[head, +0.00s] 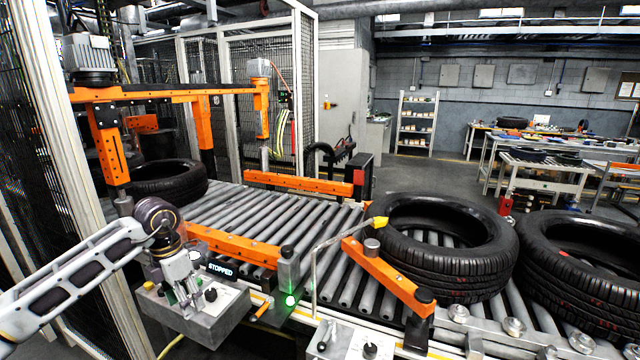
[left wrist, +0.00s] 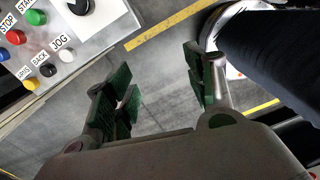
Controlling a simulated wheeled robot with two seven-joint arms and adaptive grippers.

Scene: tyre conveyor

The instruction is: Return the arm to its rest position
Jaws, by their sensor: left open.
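My left arm comes in from the left in the head view. Its left gripper (head: 188,300) is in front of the grey control box (head: 215,325) beside the conveyor. In the left wrist view the green-padded fingers of this gripper (left wrist: 160,88) are apart, with only floor showing between them. The control panel (left wrist: 85,45) lies to their upper left, with coloured buttons labelled STOP, BACK and JOG and a black knob. My right gripper is not in view.
The roller conveyor (head: 330,215) carries a tyre (head: 440,265) at the orange stop bar (head: 385,278), another tyre (head: 580,290) at the right and one (head: 165,190) at the far left. A mesh fence (head: 50,190) stands close to my left arm. A green lamp (head: 291,300) glows.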

